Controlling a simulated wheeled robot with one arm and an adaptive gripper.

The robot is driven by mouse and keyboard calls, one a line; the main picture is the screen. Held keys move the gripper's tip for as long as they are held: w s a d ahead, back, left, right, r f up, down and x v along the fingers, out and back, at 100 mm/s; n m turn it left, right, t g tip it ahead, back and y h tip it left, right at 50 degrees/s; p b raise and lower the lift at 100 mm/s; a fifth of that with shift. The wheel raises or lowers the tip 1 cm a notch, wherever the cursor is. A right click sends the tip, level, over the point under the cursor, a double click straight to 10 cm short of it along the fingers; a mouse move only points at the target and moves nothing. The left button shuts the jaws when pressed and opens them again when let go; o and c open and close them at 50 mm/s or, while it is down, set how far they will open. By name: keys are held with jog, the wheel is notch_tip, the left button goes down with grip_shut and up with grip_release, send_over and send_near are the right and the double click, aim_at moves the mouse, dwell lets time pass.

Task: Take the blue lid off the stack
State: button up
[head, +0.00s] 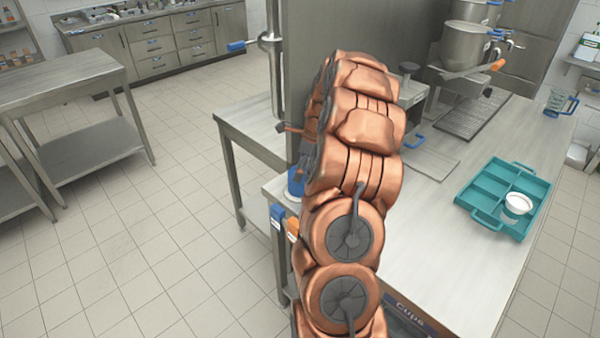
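A small round blue thing (295,183), which looks like the blue lid stack, stands at the left end of the counter. My copper arm covers its right side, so I cannot make out single lids. A white rim shows under it. My gripper (304,158) is a dark grey shape just above the blue thing, mostly hidden behind my arm. Its fingers do not show clearly, and I cannot tell whether it touches the blue or holds anything.
A teal divided tray (483,187) holding a white cup (517,205) is on the right of the counter (430,240). Metal pots (466,44) and a drip grate (473,116) are behind. A clear jug (556,102) stands far right. Blue and orange holders (277,216) hang at the counter's left edge.

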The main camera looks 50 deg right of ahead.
jog(key=c, duration=1)
jog(key=shift+a, duration=0.1)
jog(key=shift+c, duration=0.4)
jog(key=shift+r+b, duration=0.25)
jog(key=shift+b, duration=0.05)
jog(key=c, duration=0.5)
jog(key=shift+r, duration=0.35)
jog(key=shift+c, duration=0.4)
notch_tip(320, 180, up, 2)
jog(key=shift+r+b, duration=0.1)
jog(key=shift+b, duration=0.5)
jog(key=s+a+b, duration=0.1)
jog(key=s, duration=0.4)
jog(key=s+a+r+b, duration=0.1)
jog(key=s+b, duration=0.1)
jog(key=s, duration=0.3)
jog(key=s+a+b, duration=0.1)
jog(key=s+a, duration=0.1)
jog(key=s, duration=0.3)
jog(key=shift+s+r, duration=0.25)
jog(key=shift+r, duration=0.05)
